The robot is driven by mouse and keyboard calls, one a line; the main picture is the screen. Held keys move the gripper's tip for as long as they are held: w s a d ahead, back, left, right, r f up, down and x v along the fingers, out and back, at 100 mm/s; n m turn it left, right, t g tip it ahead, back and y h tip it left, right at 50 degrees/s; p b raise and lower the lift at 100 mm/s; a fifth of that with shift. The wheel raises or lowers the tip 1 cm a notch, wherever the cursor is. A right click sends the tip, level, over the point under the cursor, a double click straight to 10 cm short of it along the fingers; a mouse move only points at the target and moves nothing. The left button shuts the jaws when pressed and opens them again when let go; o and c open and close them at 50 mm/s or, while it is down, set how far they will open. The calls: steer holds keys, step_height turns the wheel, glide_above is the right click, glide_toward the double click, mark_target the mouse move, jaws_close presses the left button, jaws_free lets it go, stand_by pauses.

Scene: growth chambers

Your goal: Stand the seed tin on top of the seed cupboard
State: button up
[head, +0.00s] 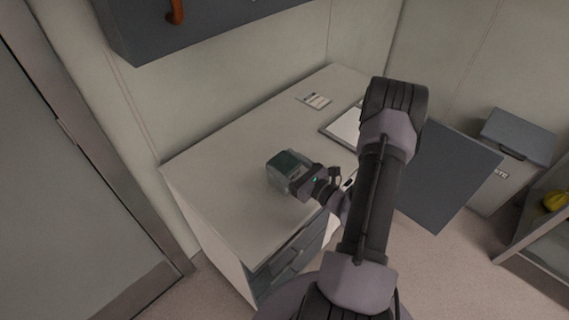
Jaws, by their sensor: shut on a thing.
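A small grey-green tin with a dark green top (288,160), which looks like the seed tin, is upright over the left part of a pale worktop. My gripper (298,183) is shut on it from the right side. The gripper hides part of the tin's near side. I cannot tell whether the tin's base touches the worktop. A dark grey wall unit (190,35) with an orange handle hangs at the top left. No label shows which unit is the seed cupboard.
The pale worktop (240,205) is mostly clear, with a small card (314,100) and a white-topped flat item (345,125) towards the back. Drawers (292,258) are below. A grey panel (445,175) stands out on the right, beside a lidded grey bin (515,140).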

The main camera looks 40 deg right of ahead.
steer(key=o, duration=1.6)
